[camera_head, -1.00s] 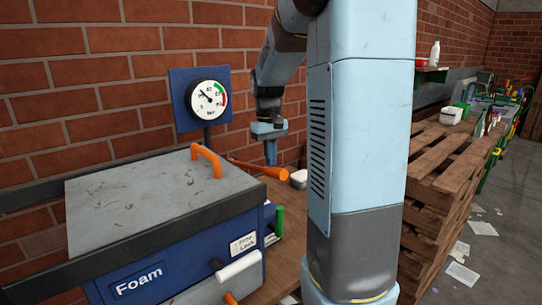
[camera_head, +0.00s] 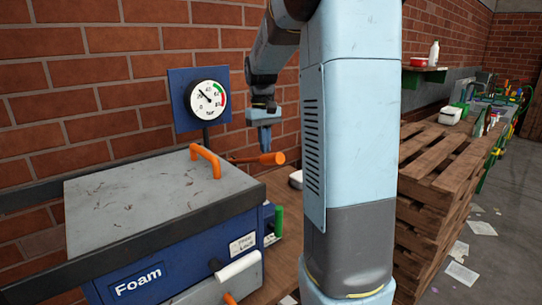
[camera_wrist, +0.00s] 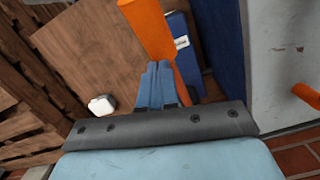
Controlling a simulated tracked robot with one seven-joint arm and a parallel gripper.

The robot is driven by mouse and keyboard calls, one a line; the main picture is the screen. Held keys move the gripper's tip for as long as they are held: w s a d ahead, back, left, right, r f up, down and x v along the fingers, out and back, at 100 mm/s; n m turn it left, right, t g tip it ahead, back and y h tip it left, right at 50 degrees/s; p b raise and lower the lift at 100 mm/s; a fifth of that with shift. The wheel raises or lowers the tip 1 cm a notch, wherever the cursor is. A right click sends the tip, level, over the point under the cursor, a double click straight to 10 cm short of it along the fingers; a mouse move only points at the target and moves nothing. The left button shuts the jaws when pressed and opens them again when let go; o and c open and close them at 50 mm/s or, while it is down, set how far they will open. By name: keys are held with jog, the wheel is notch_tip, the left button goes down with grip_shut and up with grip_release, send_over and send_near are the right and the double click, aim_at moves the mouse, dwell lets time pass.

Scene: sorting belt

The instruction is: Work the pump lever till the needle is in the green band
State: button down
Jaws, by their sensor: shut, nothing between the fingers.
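The pump lever (camera_head: 262,159) is an orange bar with a thick end, beside the blue machine, about level in the head view. The gauge (camera_head: 207,100) on a blue wall plate has a white face. Its needle points to the upper left, away from the green band (camera_head: 220,88) on the upper right. My gripper (camera_head: 265,149) is shut and empty, pointing down at the lever's thick end. In the wrist view the fingers (camera_wrist: 157,75) overlap the lever (camera_wrist: 148,25); I cannot tell whether they touch.
The blue Foam machine (camera_head: 140,278) has a grey lid with an orange handle (camera_head: 206,160) left of my gripper. A small white item (camera_head: 296,179) lies on the wooden table right of the lever. Wooden pallets (camera_head: 445,180) are stacked at the right.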

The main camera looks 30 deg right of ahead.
notch_tip(320, 180, up, 12)
jog(key=w, duration=0.1)
jog(key=shift+f, duration=0.25)
dwell(0.9)
jog(key=s+a+f+t, duration=0.2)
jog(key=s+a, duration=0.2)
jog(key=s, duration=0.4)
jog(key=s+a+f+t, duration=0.2)
jog(key=s+a+f, duration=0.1)
jog(key=s, duration=0.5)
jog(key=s+a+f+t, duration=0.2)
jog(key=s+a, duration=0.3)
jog(key=s, duration=0.4)
jog(key=shift+a+f+t, duration=0.35)
jog(key=shift+f+t, duration=0.05)
jog(key=shift+f, duration=0.3)
